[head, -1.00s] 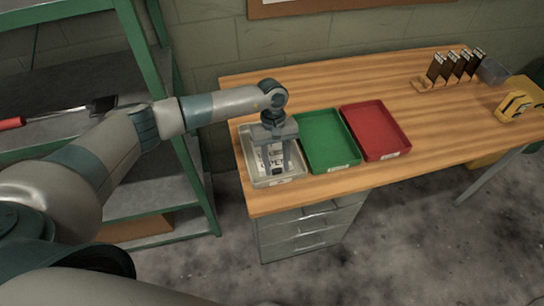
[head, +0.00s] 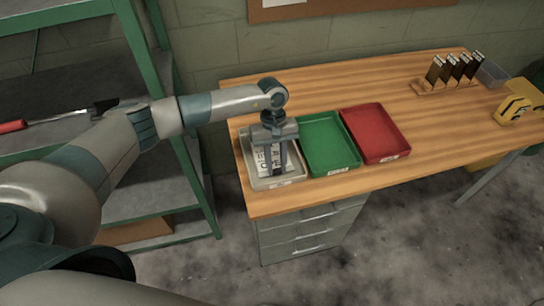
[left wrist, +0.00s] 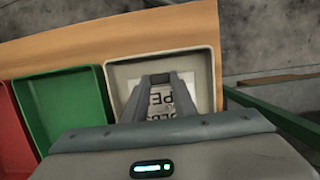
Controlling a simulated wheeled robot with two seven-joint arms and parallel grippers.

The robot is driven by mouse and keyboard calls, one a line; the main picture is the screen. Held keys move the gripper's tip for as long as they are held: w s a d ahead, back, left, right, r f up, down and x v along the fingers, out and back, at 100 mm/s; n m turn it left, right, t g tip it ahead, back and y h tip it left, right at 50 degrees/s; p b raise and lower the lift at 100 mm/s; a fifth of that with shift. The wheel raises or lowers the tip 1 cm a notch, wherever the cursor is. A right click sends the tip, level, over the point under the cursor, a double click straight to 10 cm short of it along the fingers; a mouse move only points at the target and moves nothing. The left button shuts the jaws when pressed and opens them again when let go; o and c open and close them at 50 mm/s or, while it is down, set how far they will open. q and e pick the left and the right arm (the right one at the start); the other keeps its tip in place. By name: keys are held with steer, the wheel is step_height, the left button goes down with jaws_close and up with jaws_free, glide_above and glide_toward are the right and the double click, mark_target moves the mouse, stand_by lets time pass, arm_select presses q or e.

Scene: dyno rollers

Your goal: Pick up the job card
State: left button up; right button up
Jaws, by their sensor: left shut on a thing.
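The job card (head: 266,160) is white with dark print and shows in the grey tray (head: 250,172) at the left end of the workbench. My left gripper (head: 275,170) points down over this tray and is shut on the card. In the left wrist view the card (left wrist: 158,98) shows between the two fingers (left wrist: 161,78), with large dark letters, and the grey tray (left wrist: 208,68) lies around it. The fingers hide part of the card. I cannot tell whether the card is clear of the tray floor. My right gripper is not in view.
A green tray (head: 328,145) and a red tray (head: 376,133) stand to the right of the grey one on the wooden bench (head: 420,130). Dark upright items (head: 455,68) and a yellow object (head: 513,108) are farther right. A green-framed shelf (head: 145,100) stands left.

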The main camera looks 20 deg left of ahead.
arm_select(q)
steer(key=shift+r+p, duration=0.9)
steer(key=shift+r, duration=2.3)
steer(key=shift+d, duration=0.1)
